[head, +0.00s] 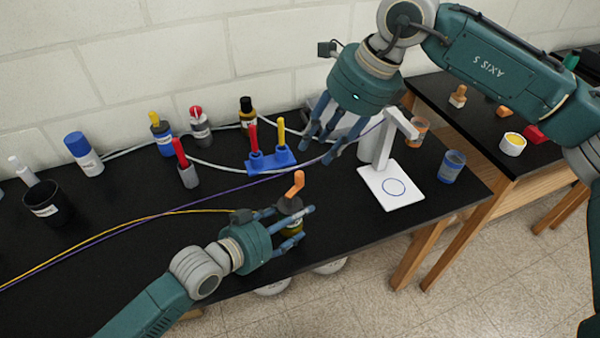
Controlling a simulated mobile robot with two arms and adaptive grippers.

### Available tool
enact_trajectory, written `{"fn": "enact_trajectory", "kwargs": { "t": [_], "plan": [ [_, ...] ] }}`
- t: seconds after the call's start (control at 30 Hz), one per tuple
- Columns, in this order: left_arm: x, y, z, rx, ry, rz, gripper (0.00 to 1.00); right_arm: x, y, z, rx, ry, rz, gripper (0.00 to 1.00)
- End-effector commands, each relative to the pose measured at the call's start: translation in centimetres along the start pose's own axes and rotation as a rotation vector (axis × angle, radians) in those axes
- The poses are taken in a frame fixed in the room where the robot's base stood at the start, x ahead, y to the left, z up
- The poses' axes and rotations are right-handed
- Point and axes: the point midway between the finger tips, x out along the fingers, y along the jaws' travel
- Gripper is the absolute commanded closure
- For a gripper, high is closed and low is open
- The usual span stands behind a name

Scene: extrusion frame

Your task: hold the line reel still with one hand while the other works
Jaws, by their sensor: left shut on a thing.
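The line reel (291,204) stands near the front edge of the black bench, with an orange crank handle (296,184) on top. My left gripper (298,226) is shut around its body from the left, and its fingers hide much of it.
A purple cord (220,191) and a yellow cord (110,228) cross the bench. A blue holder (271,162) with red and yellow sticks stands behind the reel. A white stand (391,187) is to the right, near a blue jar (452,167). Several bottles line the wall side.

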Motion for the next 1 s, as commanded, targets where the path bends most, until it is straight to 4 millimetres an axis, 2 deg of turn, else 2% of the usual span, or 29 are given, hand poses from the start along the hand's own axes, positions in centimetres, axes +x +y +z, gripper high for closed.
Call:
{"fn": "enact_trajectory", "kwargs": {
  "t": [0.17,0.4,0.6,0.77,1.0],
  "plan": [
    [0.0,0.0,-0.1,0.000,0.001,0.000,0.68,2.7,0.1,-0.1,0.003,0.001,0.003,0.65],
    [0.0,0.0,-0.1,0.001,0.001,-0.001,0.68,7.6,0.1,-0.1,0.002,0.002,0.003,0.65],
    [0.0,0.0,-0.1,0.000,0.001,0.000,0.68,10.4,0.1,0.0,0.002,0.001,0.002,0.65],
    [0.0,0.0,-0.1,0.000,0.001,0.000,0.68,11.4,0.0,0.0,0.001,-0.001,-0.001,0.65],
    [0.0,0.0,-0.1,0.000,0.001,0.000,0.68,11.6,0.0,0.0,0.001,0.000,-0.001,0.65]
  ]
}}
